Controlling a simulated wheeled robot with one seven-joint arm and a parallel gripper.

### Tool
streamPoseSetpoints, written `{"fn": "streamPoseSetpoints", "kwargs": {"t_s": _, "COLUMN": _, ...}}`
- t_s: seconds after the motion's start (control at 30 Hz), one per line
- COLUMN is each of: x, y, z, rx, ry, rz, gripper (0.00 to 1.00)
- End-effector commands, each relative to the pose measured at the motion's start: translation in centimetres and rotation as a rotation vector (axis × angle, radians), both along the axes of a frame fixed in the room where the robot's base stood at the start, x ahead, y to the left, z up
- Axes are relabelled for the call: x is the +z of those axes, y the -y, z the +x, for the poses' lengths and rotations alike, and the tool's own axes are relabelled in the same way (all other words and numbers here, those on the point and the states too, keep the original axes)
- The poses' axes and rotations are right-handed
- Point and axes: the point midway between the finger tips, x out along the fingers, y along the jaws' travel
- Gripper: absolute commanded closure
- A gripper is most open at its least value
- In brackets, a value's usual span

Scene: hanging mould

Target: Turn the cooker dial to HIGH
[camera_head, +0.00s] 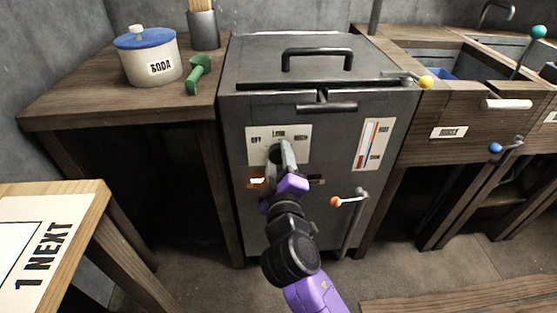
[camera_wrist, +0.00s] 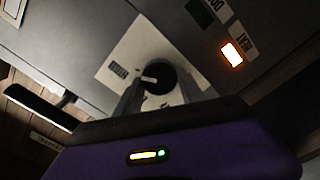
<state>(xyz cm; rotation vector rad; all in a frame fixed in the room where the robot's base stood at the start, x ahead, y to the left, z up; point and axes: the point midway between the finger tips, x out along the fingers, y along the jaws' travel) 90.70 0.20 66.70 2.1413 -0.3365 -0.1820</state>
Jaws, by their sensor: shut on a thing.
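The cooker (camera_head: 320,115) is a grey metal box with a white dial plate (camera_head: 256,134) marked OFF, LOW and HIGH from left to right. My gripper (camera_head: 282,155) reaches the plate and covers most of the dial. In the wrist view the round black dial (camera_wrist: 165,78) sits between the two fingers of my gripper (camera_wrist: 158,94), which are shut on it. A white pointer mark (camera_wrist: 149,79) on the dial faces left in that view, roughly towards a label (camera_wrist: 118,69) whose word is blurred. The heat light (camera_head: 257,181) glows orange; it also shows in the wrist view (camera_wrist: 232,54).
A lever with an orange knob (camera_head: 337,201) stands right of my arm on the cooker front. A thermometer plate (camera_head: 373,144) is above it. A soda jar (camera_head: 147,57) and green scoop (camera_head: 199,74) are on the left counter. A drawer unit (camera_head: 448,132) adjoins on the right.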

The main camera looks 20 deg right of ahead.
Motion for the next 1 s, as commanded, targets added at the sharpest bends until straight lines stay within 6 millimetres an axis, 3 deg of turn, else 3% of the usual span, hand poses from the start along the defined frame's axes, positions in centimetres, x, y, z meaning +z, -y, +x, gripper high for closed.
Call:
{"fn": "streamPoseSetpoints", "kwargs": {"t_s": 0.23, "x": -0.1, "y": 0.1, "z": 0.0, "rx": -0.001, "ry": -0.002, "rz": 0.004, "gripper": 0.94}}
{"fn": "streamPoseSetpoints", "kwargs": {"t_s": 0.27, "x": -0.1, "y": 0.1, "z": 0.0, "rx": -0.001, "ry": -0.002, "rz": 0.004, "gripper": 0.49}}
{"fn": "streamPoseSetpoints", "kwargs": {"t_s": 0.37, "x": -0.1, "y": 0.0, "z": 0.0, "rx": -0.001, "ry": -0.002, "rz": 0.003, "gripper": 0.31}}
{"fn": "streamPoseSetpoints", "kwargs": {"t_s": 0.73, "x": 0.0, "y": -0.1, "z": -0.4, "rx": 0.001, "ry": -0.001, "rz": 0.0, "gripper": 0.31}}
{"fn": "streamPoseSetpoints", "kwargs": {"t_s": 1.0, "x": 0.0, "y": -1.4, "z": -4.1, "rx": 0.001, "ry": -0.004, "rz": 0.001, "gripper": 0.31}}
